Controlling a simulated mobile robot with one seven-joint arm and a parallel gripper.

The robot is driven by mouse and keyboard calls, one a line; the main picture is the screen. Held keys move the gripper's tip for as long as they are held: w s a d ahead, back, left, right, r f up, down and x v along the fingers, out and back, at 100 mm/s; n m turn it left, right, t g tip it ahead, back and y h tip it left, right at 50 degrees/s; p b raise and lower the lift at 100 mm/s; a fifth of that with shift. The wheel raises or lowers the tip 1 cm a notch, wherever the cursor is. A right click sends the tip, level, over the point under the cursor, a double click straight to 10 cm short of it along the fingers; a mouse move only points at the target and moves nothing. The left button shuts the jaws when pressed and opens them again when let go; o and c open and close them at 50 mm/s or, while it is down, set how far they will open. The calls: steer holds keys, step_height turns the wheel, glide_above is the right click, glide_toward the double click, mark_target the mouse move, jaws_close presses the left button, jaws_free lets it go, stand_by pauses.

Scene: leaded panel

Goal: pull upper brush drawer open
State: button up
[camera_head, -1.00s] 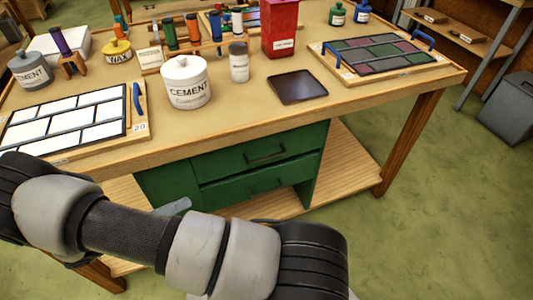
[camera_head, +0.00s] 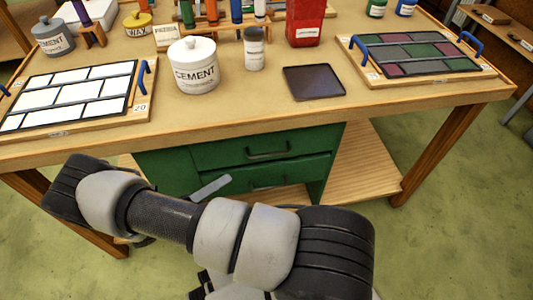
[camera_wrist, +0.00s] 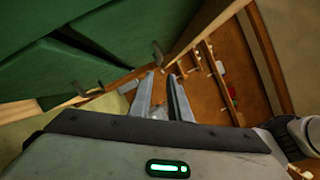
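The green upper brush drawer (camera_head: 235,155) is under the bench top, with a dark bar handle (camera_head: 268,153). It looks shut. The green lower drawer (camera_head: 240,187) sits below it, partly hidden by my arm. In the wrist view, green drawer fronts (camera_wrist: 120,28) fill the upper left at a steep tilt, with small dark handles sticking out; which handle is the upper one I cannot tell. My gripper (camera_wrist: 161,78) is open and empty, its two fingers apart, beside the fronts and not visibly touching a handle. In the head view my arm mostly hides it.
The bench top (camera_head: 240,110) overhangs the drawers. On it stand a cement jar (camera_head: 193,68), a dark square plate (camera_head: 314,83), a white-tiled panel (camera_head: 75,97) and a coloured panel (camera_head: 420,53). A wooden lower shelf (camera_head: 355,170) lies right of the cabinet. Green floor beyond is clear.

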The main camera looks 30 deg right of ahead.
mark_target(265, 154)
steer(key=x, duration=1.4)
steer(key=shift+d+r, duration=0.1)
steer(key=shift+d, duration=0.15)
jaws_close()
